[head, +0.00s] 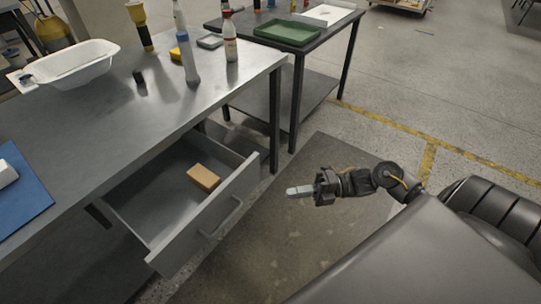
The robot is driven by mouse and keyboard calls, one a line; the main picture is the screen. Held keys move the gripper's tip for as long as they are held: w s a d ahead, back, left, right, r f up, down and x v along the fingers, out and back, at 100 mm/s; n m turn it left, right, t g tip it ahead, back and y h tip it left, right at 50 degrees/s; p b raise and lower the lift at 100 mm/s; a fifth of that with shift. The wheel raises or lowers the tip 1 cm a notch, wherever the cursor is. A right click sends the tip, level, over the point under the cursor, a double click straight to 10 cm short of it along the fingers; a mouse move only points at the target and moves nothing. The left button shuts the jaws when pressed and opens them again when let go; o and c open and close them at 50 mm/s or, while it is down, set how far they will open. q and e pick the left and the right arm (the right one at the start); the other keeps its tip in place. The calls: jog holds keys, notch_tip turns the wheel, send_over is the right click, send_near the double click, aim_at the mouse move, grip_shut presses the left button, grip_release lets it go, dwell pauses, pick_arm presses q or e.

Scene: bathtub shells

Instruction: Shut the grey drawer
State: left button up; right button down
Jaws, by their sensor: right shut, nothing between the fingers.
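The grey drawer (208,222) under the workbench is pulled out, with its front panel and bar handle (222,218) facing right. A tan block (203,177) lies inside it. My right gripper (291,192) is shut and empty. In the picture it is to the right of the drawer front, apart from it, with its fingers pointing left. My left gripper is not in view.
The grey workbench (150,110) carries a white bathtub shell (72,64), bottles (230,36) and a blue mat (22,190). A second table with a green tray (288,33) stands behind. The dark floor mat (300,245) right of the drawer is clear.

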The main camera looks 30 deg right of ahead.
jog(key=p, duration=0.1)
send_near(238, 192)
jog(key=s+a, duration=0.2)
jog(key=a, duration=0.2)
jog(key=w, duration=0.1)
jog(key=w+a, duration=0.1)
jog(key=w, duration=0.1)
jog(key=shift+a+r+p, duration=0.15)
jog(key=shift+p, duration=0.15)
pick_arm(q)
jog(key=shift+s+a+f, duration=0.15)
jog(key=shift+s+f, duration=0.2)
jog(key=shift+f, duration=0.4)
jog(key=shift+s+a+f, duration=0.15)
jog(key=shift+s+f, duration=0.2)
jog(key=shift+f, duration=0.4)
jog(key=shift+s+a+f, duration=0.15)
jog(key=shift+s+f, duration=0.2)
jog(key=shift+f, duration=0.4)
pick_arm(e)
jog(key=shift+w+a, duration=0.2)
jog(key=shift+w, duration=0.35)
jog(key=shift+w, duration=0.1)
